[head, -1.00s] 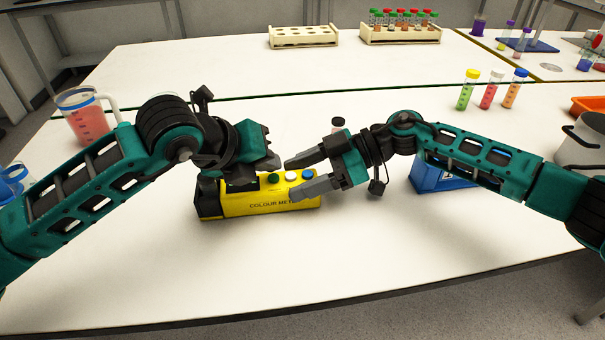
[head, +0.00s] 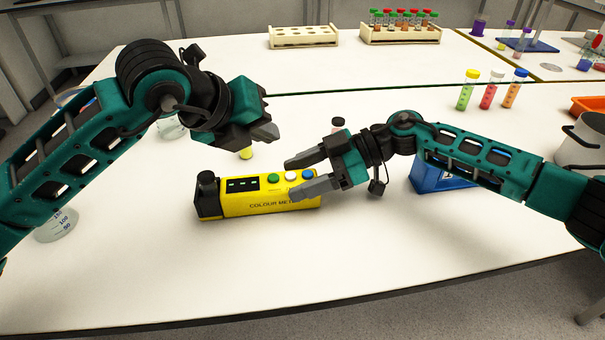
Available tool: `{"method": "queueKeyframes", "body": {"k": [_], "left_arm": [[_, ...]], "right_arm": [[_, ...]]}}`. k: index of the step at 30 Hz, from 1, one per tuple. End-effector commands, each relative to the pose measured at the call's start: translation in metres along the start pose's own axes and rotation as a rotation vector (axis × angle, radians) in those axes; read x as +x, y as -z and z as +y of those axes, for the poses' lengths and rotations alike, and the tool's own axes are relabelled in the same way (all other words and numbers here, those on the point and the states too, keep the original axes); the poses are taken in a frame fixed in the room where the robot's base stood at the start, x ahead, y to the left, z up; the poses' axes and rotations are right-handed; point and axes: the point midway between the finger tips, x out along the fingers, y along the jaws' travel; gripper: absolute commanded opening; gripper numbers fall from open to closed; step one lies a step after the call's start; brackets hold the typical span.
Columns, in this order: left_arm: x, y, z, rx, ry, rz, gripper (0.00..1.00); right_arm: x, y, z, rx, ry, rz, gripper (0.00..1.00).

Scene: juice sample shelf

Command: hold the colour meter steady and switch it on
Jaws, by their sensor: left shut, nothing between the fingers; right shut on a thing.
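The yellow colour meter (head: 240,205) lies on the white bench in the head view. It has a black knob end at its left, a dark display with small light marks, and green, white and blue buttons on top. My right gripper (head: 296,175) is shut on the meter's right end, one finger on the far side and one on the near side. Part of the lettering on the front is hidden by the near finger. My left gripper (head: 270,131) is shut and empty, above and behind the meter, clear of it.
A blue box (head: 428,178) stands behind my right forearm. A clear beaker (head: 57,225) is partly hidden by my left arm. Capped tubes (head: 489,95) stand at the back right, with tube racks (head: 303,37) farther back. The bench in front of the meter is clear.

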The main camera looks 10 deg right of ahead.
Motion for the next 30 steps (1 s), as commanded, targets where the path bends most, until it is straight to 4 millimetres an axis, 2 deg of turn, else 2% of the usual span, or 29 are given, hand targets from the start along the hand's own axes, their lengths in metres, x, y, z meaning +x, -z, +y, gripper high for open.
{"method": "queueKeyframes", "body": {"k": [6,7,16,25,30], "left_arm": [[0.0,0.0,0.0,0.0,0.0,0.0,0.0],[0.0,0.0,0.0,0.0,0.0,0.0,0.0],[0.0,0.0,0.0,0.0,0.0,0.0,0.0],[0.0,0.0,0.0,0.0,0.0,0.0,0.0],[0.0,0.0,0.0,0.0,0.0,0.0,0.0]], "right_arm": [[0.0,0.001,0.0,-0.001,0.0,0.001,0.21],[0.0,0.001,0.0,-0.001,0.0,0.001,0.67],[0.0,0.0,0.0,-0.001,0.0,0.001,0.95],[-0.004,0.0,0.0,0.0,-0.001,0.0,0.96],[-0.028,0.0,0.001,0.001,-0.004,-0.001,0.96]]}}
